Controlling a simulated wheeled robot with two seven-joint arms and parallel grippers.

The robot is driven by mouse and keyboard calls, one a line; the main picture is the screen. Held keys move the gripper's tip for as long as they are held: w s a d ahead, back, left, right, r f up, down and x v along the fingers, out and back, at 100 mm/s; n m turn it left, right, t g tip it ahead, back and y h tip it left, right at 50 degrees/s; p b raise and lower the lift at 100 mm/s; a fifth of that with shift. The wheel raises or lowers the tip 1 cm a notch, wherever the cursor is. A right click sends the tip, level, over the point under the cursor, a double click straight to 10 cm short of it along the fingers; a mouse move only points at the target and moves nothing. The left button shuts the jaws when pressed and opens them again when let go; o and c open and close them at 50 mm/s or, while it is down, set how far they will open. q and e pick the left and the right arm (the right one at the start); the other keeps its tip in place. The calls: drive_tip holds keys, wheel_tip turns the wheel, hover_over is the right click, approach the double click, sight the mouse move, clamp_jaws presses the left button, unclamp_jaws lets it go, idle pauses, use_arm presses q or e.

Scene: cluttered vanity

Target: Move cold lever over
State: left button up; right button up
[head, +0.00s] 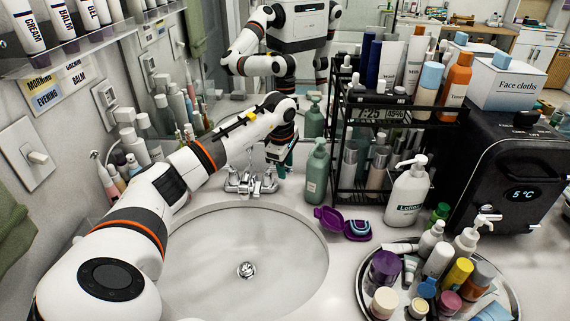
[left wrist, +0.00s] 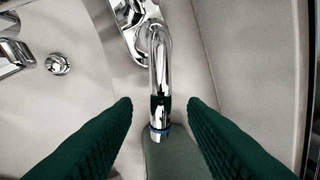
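The chrome faucet (head: 245,183) stands behind the sink. Its right-hand lever (head: 269,180) is partly hidden by my left gripper (head: 283,160) in the head view. In the left wrist view this chrome lever (left wrist: 160,75), with a blue band near its lower end, lies between the two green fingers of my left gripper (left wrist: 160,104). The fingers are spread, with a visible gap on each side of the lever. More chrome faucet parts (left wrist: 14,56) show at the left of the wrist view. My right gripper is not in view.
A green pump bottle (head: 317,175) stands just right of my left gripper. The sink basin (head: 205,275) is empty. A black rack (head: 375,150), a purple case (head: 328,216), a lotion bottle (head: 408,195) and a crowded round tray (head: 512,300) stand to the right. A mirror is behind.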

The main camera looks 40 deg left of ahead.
use_arm(q)
drive_tip(key=shift+c, duration=0.8)
clamp_jaws()
drive_tip(key=shift+s, duration=0.1)
drive_tip(key=shift+s+m+h+b, duration=0.2)
drive_tip(key=shift+s+m, duration=0.25)
drive_tip(key=shift+m, duration=0.5)
drive_tip(key=shift+s+m+h+b, duration=0.2)
drive_tip(key=shift+s+m, duration=0.25)
drive_tip(key=shift+m, duration=0.55)
drive_tip(key=shift+s+m+h+b, duration=0.2)
drive_tip(key=shift+s+m, duration=0.25)
drive_tip(key=shift+m, duration=0.5)
